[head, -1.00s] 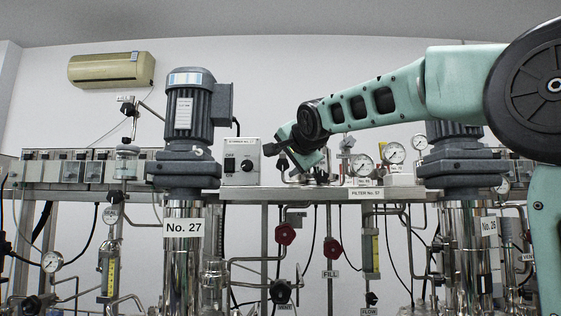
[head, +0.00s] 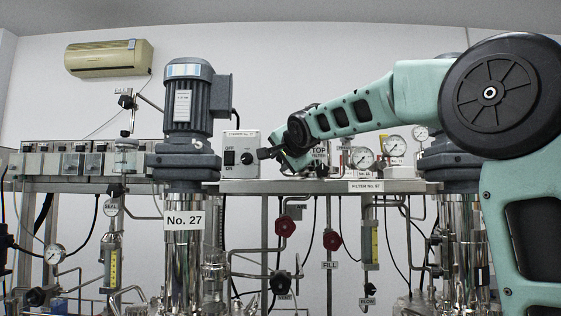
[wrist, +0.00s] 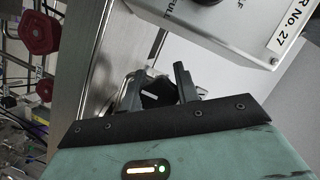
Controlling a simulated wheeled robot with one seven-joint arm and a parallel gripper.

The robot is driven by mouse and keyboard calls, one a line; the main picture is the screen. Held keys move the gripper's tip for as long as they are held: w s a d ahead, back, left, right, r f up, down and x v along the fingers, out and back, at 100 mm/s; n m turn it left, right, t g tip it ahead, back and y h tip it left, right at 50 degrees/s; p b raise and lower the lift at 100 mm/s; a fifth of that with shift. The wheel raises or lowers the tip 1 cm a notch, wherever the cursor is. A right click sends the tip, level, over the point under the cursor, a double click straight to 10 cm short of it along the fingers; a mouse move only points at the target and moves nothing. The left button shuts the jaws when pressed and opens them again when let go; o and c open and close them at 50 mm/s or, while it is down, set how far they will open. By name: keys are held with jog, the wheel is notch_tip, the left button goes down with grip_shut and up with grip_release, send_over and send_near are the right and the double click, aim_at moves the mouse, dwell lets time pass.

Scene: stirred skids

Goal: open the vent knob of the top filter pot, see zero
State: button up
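A black knob (wrist: 158,92) with a white pointer mark shows between my fingers in the wrist view. My gripper (wrist: 157,80) is open, with one finger on each side of the knob; I cannot tell whether they touch it. In the head view my gripper (head: 268,153) points left above the shelf, near the grey stirrer box, and the knob cannot be made out there. A "TOP FILTER" label (head: 320,153) stands just right of my wrist. Round gauges (head: 362,158) and (head: 393,145) stand further right; their needles are too small to read.
The stirrer box (head: 240,154) and the No. 27 motor (head: 188,105) stand close left of my gripper. The shelf edge (head: 300,187) runs below it. Red valve knobs (head: 285,227) and pipes hang under the shelf.

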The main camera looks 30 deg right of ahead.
jog(key=shift+f+n+g+h+b, duration=0.25)
jog(key=shift+n+g+b, duration=0.3)
jog(key=shift+n, duration=0.55)
jog(key=n+g+h, duration=0.1)
jog(key=n, duration=0.1)
jog(key=shift+d+n+b, duration=0.1)
jog(key=shift+n+b, duration=0.2)
jog(key=n+g+h, duration=0.1)
jog(key=n, duration=0.1)
jog(key=n+g+h, duration=0.1)
jog(key=n+h, duration=0.1)
jog(key=shift+s+d, duration=0.15)
jog(key=n+g+h+b, duration=0.1)
jog(key=n+h, duration=0.1)
jog(key=n, duration=0.2)
jog(key=shift+s+d, duration=0.1)
jog(key=shift+d, duration=0.05)
jog(key=shift+s+d+r+n+h+b, duration=0.1)
jog(key=shift+n+h+b, duration=0.3)
jog(key=shift+n, duration=0.25)
jog(key=shift+r+n+h+b, duration=0.1)
jog(key=shift+n+h+b, duration=0.2)
jog(key=shift+n+h, duration=0.25)
jog(key=shift+n, duration=0.3)
